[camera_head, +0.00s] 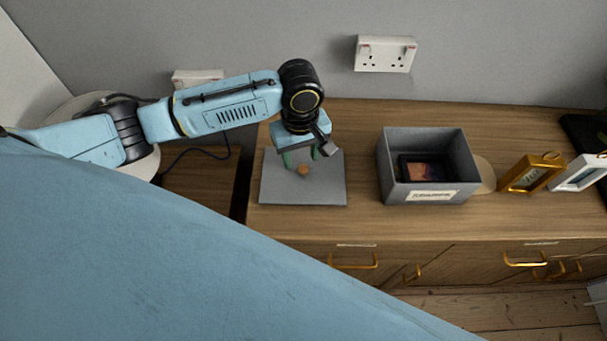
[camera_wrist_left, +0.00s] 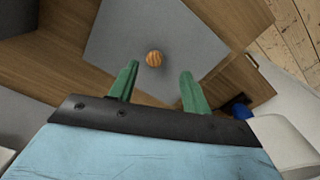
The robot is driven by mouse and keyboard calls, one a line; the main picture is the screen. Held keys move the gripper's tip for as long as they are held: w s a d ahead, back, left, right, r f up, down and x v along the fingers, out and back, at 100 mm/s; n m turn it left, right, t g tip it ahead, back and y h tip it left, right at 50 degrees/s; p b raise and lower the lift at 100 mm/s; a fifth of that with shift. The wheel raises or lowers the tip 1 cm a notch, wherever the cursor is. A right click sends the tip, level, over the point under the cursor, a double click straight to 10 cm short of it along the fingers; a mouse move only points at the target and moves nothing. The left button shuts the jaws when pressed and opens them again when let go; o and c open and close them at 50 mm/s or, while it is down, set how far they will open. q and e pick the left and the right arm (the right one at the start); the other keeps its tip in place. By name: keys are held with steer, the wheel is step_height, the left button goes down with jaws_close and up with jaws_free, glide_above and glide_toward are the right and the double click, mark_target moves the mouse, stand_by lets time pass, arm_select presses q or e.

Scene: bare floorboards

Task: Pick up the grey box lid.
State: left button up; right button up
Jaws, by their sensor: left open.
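The grey box lid (camera_head: 323,188) lies flat on the wooden cabinet top, left of the open grey box. A small round orange-brown knob (camera_head: 303,170) is at its middle. My left gripper (camera_head: 301,155) is over the lid's back part, close to the knob. In the left wrist view, the lid (camera_wrist_left: 195,40) and its striped knob (camera_wrist_left: 154,58) show beyond the green fingers of my left gripper (camera_wrist_left: 158,82). The fingers are open with nothing between them; the knob is ahead of their tips. My right gripper is in neither view.
The grey box (camera_head: 425,193), with a framed picture (camera_head: 427,168) inside, stands right of the lid. A gold frame (camera_head: 531,174) and a white frame (camera_head: 580,174) stand further right. The cabinet top (camera_head: 362,190) is clear between lid and box. A wall socket (camera_head: 385,54) is behind.

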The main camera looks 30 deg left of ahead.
mark_target(303, 168)
arm_select(q)
steer(key=shift+w+d+f, duration=0.1)
steer(key=shift+w+f, duration=0.05)
steer(key=shift+f, duration=0.4)
steer(key=shift+w+f, duration=0.1)
steer(key=shift+f, duration=0.45)
steer(key=shift+w+f+b, duration=0.2)
steer(key=shift+f+b, duration=0.35)
steer(key=shift+f, duration=0.9)
steer(key=c, duration=1)
jaws_close()
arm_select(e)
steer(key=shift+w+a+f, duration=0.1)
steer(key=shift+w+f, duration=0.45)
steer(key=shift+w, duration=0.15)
